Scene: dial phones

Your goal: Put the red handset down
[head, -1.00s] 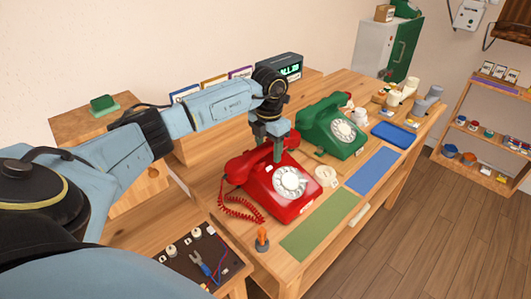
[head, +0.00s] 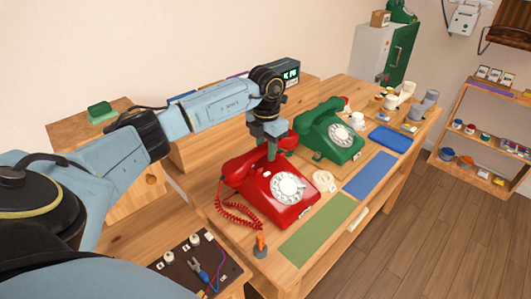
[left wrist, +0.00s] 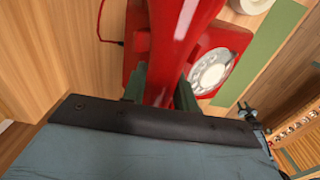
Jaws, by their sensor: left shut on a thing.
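The red phone (head: 285,195) stands on the table with its white dial (head: 288,186) facing the front right. Its red handset (head: 240,165) lies across the phone's top in the head view. My left gripper (head: 272,150) comes down from above and is shut on the handset's middle. In the left wrist view the handset (left wrist: 178,35) runs between the two green fingertips (left wrist: 160,92), with the phone's body and dial (left wrist: 210,70) beneath. I cannot tell whether the handset touches its cradle or is just above it. My right gripper is not in view.
A green phone (head: 330,130) stands behind and right. A coiled red cord (head: 238,208) lies left of the red phone. An orange-handled tool (head: 260,245) stands at the front edge.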

